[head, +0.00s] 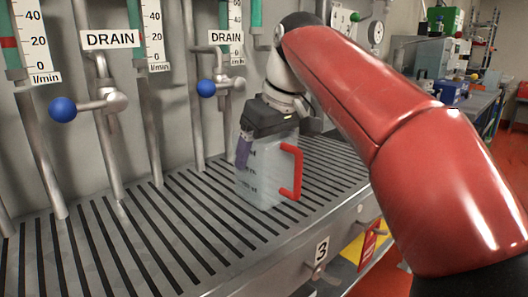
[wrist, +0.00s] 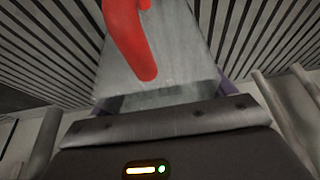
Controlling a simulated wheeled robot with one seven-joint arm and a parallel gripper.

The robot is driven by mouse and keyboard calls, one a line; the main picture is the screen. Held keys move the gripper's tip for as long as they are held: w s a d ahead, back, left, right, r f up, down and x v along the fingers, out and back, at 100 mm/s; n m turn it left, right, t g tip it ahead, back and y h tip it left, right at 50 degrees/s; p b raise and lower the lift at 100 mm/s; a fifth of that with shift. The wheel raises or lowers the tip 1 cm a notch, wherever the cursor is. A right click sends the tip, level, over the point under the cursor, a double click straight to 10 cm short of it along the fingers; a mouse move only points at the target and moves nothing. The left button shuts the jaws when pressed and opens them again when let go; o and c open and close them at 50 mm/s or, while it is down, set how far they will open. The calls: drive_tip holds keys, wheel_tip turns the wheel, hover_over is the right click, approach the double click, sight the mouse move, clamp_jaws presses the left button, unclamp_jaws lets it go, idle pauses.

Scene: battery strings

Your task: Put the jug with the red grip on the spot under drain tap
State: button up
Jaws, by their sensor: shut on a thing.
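The pale translucent jug (head: 262,178) with the red grip (head: 292,172) stands upright over the slatted grate, right of the taps. I cannot tell whether its base touches the slats. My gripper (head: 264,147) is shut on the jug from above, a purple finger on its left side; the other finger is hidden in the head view. The wrist view shows the jug (wrist: 185,52) between the fingers. Two drain taps with blue knobs, one at left (head: 63,109) and one nearer the jug (head: 206,88), are on the back panel under DRAIN labels. No marked spot shows on the grate.
The slatted grate (head: 150,240) is clear left of the jug and below the taps. Vertical pipes and flow gauges (head: 154,35) line the back panel. A plate marked 3 (head: 321,250) and a small valve are on the front edge. A bench with equipment stands at right.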

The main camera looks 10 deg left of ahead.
drive_tip(key=shift+f, duration=0.1)
drive_tip(key=o, duration=0.9)
drive_tip(key=shift+o, duration=0.2)
